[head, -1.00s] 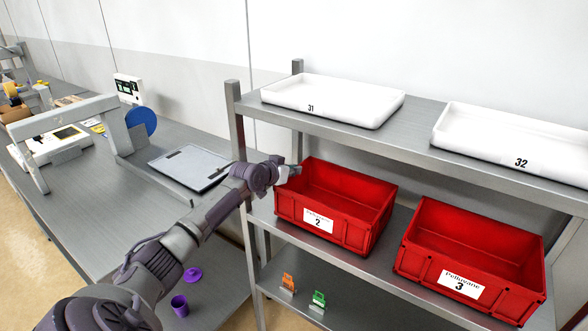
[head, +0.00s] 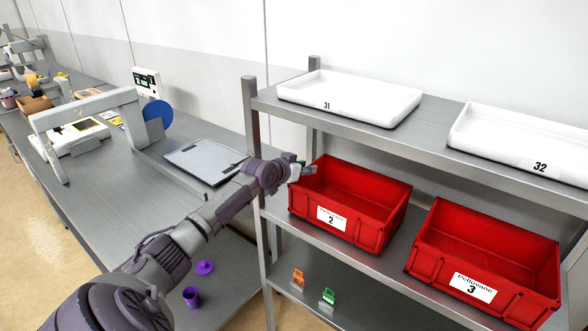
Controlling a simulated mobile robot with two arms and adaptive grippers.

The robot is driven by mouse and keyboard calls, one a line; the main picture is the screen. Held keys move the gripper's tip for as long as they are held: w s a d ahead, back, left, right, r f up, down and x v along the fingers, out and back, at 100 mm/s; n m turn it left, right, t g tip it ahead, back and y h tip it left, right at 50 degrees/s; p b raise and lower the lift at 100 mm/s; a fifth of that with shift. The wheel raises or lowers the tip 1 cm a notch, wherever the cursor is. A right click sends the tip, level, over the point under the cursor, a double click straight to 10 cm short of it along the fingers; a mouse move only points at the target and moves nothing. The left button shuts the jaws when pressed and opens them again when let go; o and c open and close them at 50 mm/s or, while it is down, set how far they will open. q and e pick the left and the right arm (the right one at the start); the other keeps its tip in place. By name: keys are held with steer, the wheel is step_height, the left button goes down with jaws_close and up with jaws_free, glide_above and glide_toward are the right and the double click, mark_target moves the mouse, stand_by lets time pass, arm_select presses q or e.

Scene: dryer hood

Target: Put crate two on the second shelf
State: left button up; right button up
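Crate two (head: 352,228), a red open box with a white label "2", stands upright on the middle shelf (head: 300,224) of the metal rack, at its left end. It looks empty. My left gripper (head: 306,169) is at the crate's upper left rim, near the back corner. The fingers are small and partly hidden, so I cannot tell whether they are closed on the rim. My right gripper is not in view.
A red crate (head: 520,254) labelled "3" stands right of crate two. White trays "31" (head: 345,110) and "32" (head: 535,160) lie on the top shelf. Small orange (head: 298,279) and green (head: 328,297) items sit below. A workbench (head: 125,190) stands left.

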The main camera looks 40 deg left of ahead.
arm_select(q)
steer(key=v, duration=0.9)
steer(key=shift+s, duration=0.1)
steer(key=shift+v, duration=0.8)
